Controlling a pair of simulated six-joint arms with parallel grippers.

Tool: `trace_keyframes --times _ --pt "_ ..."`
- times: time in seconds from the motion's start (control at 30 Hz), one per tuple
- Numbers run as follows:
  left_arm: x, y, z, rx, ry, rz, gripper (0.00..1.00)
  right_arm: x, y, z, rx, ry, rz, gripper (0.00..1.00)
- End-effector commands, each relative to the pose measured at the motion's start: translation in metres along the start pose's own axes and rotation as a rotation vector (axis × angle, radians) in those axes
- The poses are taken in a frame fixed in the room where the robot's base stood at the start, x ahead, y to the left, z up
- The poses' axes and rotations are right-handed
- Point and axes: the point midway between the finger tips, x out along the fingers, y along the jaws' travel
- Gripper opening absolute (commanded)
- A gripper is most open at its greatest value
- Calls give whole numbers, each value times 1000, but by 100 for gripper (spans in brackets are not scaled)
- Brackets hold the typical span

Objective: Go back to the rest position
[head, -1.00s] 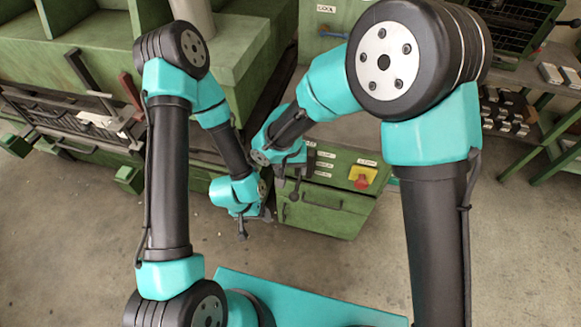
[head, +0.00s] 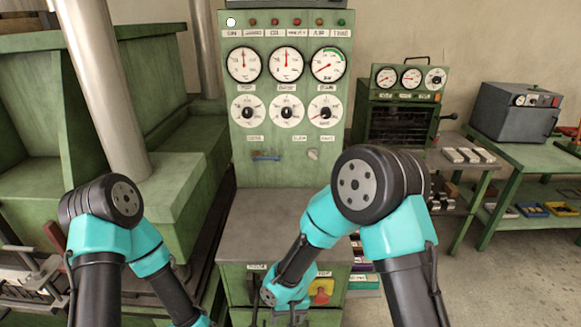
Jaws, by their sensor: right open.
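My right arm is folded down in front of the green control cabinet. My right gripper (head: 279,316) shows at the bottom edge of the head view, in front of the cabinet's lower front, and is open. Its fingers are partly cut off by the picture edge, and I see nothing held in it. My left arm (head: 100,245) comes in at the lower left and bends down out of the picture. My left gripper is below the frame and hidden.
The green control panel (head: 287,120) with dials stands over a bare grey ledge (head: 262,222). A red and yellow switch (head: 321,291) is beside my right gripper. Green machinery (head: 150,100) with a grey column (head: 100,90) stands left. A bench with a grey oven (head: 515,112) is right.

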Motion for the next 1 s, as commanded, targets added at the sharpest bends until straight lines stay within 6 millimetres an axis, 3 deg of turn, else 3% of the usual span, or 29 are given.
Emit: trace_keyframes --times 0.03,0.1,0.37,0.6,0.8,1.0 --pt "0 0 0 0 0 0 77 8 21 5 25 -5 -30 66" --pt "0 0 0 0 0 0 77 18 44 13 48 1 -71 66" --pt "0 0 0 0 0 0 77 48 125 49 148 61 -179 66" --pt "0 0 0 0 0 0 77 68 192 96 249 145 -206 66" --pt "0 0 0 0 0 0 77 76 226 127 301 196 -188 66" --pt "0 0 0 0 0 0 77 77 232 133 307 206 -181 66"
